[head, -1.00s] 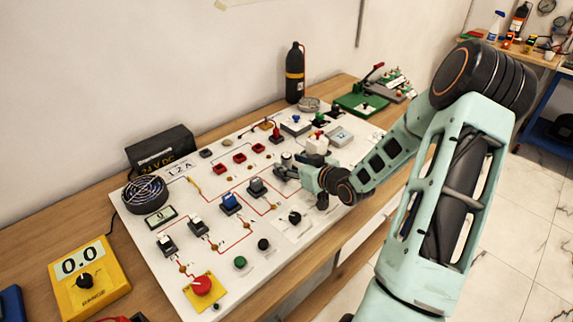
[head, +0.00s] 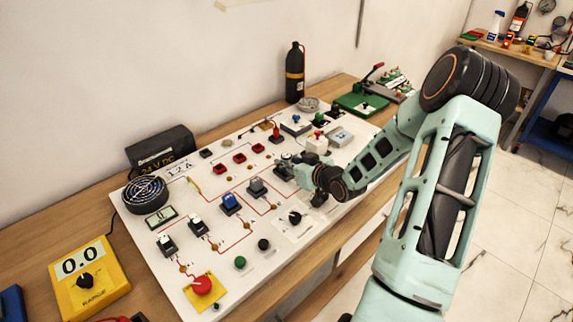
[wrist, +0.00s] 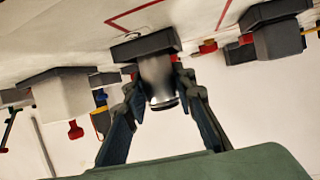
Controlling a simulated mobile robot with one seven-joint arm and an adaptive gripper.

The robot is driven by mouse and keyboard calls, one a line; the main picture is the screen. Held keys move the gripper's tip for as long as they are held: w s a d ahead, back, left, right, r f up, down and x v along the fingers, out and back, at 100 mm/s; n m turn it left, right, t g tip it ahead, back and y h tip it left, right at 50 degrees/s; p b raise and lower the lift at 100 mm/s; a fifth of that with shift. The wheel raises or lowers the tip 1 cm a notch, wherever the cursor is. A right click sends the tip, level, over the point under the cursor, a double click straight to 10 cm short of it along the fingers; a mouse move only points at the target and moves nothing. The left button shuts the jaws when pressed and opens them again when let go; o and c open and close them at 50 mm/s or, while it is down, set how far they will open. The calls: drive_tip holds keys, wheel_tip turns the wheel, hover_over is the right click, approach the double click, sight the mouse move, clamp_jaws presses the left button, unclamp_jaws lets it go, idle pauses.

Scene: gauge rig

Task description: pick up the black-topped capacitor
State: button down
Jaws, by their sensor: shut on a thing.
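The capacitor (wrist: 157,75) is a silver can with a dark rim at its far end, in the wrist view. Its other end meets a dark square block (wrist: 146,46) on the panel; I cannot tell whether it is still seated or slightly clear. My gripper (wrist: 156,88) has a finger on each side of the can and is shut on it. In the head view my gripper (head: 285,167) is low over the middle right of the white panel, and its fingers largely hide the capacitor.
The white panel (head: 275,232) carries several switches, knobs and blocks. A grey block (head: 257,187) and a white block (head: 317,145) stand near my gripper. A black bottle (head: 294,75) stands behind the panel. A yellow meter (head: 88,285) is at the front left.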

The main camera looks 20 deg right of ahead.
sight(287, 157)
drive_tip(key=shift+r, duration=0.1)
drive_tip(key=shift+r, duration=0.45)
wheel_tip(287, 157, up, 2)
drive_tip(key=shift+r, duration=0.1)
drive_tip(key=s+a+r+b, duration=0.3)
drive_tip(key=s+r, duration=0.6)
drive_tip(key=s, duration=0.4)
drive_tip(key=shift+a+r+b, duration=0.3)
drive_tip(key=shift+a+r, duration=0.05)
drive_tip(key=shift+a, duration=0.2)
